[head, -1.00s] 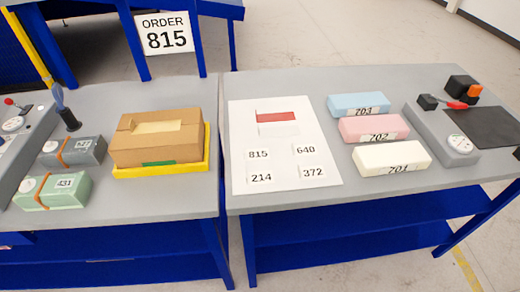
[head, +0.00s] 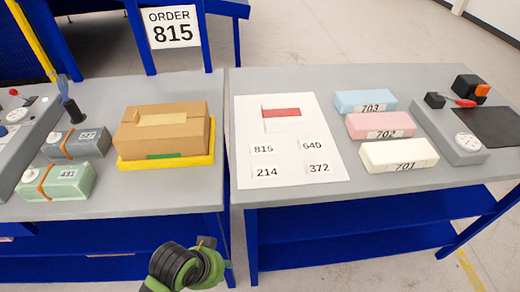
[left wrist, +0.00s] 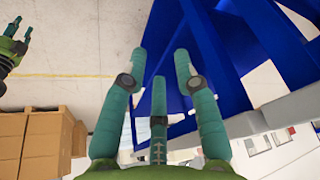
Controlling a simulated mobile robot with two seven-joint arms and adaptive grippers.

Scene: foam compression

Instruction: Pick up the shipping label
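A white sheet (head: 246,185) lies on the right table with small white number labels on it: label 815 (head: 263,149), label 640 (head: 311,144), label 214 (head: 267,172) and label 372 (head: 319,168). A red-and-white piece (head: 281,118) lies at the sheet's top. My right gripper (left wrist: 20,32) shows at that view's left edge, fingertips apart and empty.
An order 815 sign (head: 172,27) stands behind. A cardboard box (head: 162,138) sits in a yellow tray (head: 166,163) on the left table. Foam blocks 703 (head: 364,101), 702 (head: 380,124) and 701 (head: 399,154) lie right of the sheet. Blue table legs (left wrist: 228,60) stand near my left fingers.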

